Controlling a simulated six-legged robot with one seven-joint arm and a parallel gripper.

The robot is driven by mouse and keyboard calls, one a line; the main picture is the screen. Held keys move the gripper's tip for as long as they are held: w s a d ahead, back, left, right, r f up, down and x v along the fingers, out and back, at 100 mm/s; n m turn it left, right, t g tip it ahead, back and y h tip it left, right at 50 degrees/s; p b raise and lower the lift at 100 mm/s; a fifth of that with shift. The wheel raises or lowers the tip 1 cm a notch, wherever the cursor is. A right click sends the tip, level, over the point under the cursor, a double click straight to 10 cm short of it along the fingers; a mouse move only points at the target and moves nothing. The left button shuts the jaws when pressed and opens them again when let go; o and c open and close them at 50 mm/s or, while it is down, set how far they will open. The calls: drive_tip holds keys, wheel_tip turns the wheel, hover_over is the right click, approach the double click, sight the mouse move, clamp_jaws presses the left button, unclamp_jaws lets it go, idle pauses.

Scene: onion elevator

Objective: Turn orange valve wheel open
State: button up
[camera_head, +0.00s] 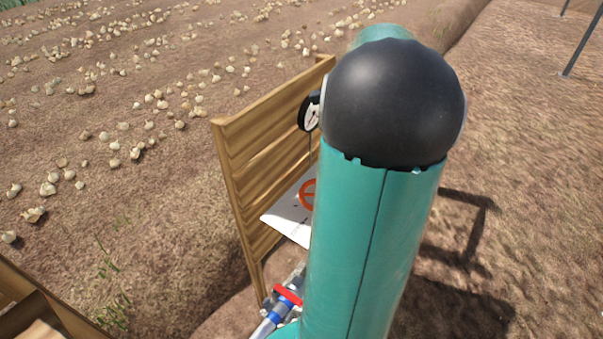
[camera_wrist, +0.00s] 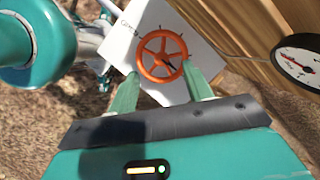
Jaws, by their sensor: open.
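The orange valve wheel (camera_wrist: 161,53) is round with several spokes and sits on a white plate (camera_wrist: 125,29) in the wrist view. Marks and small lettering show on the plate around the wheel. In the head view only the left part of the orange wheel (camera_head: 308,195) shows; my teal arm hides the rest. My gripper (camera_wrist: 162,80) has two green fingers spread apart, pointing at the wheel's lower side, one towards each side of it. I cannot tell whether the fingertips touch the rim. Nothing is held between them.
A wooden board (camera_head: 240,165) stands behind the plate. A round white gauge with a black rim (camera_wrist: 300,62) is right of the wheel. A pipe with a red handle (camera_head: 287,296) is below. Wooden crate edges (camera_head: 30,300) are at lower left. Onions (camera_head: 160,103) lie on the soil.

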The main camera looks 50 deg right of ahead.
drive_tip(key=shift+m, duration=0.9)
drive_tip(key=x, duration=0.4)
drive_tip(key=s+d+x, duration=0.1)
drive_tip(key=x, duration=0.4)
drive_tip(key=s+d+f+x, duration=0.1)
drive_tip(key=x, duration=0.3)
drive_tip(key=shift+w+d+f, duration=0.1)
drive_tip(key=shift+d+f, duration=0.05)
drive_tip(key=shift+f, duration=0.25)
drive_tip(key=shift+c, duration=0.4)
drive_tip(key=c, duration=0.9)
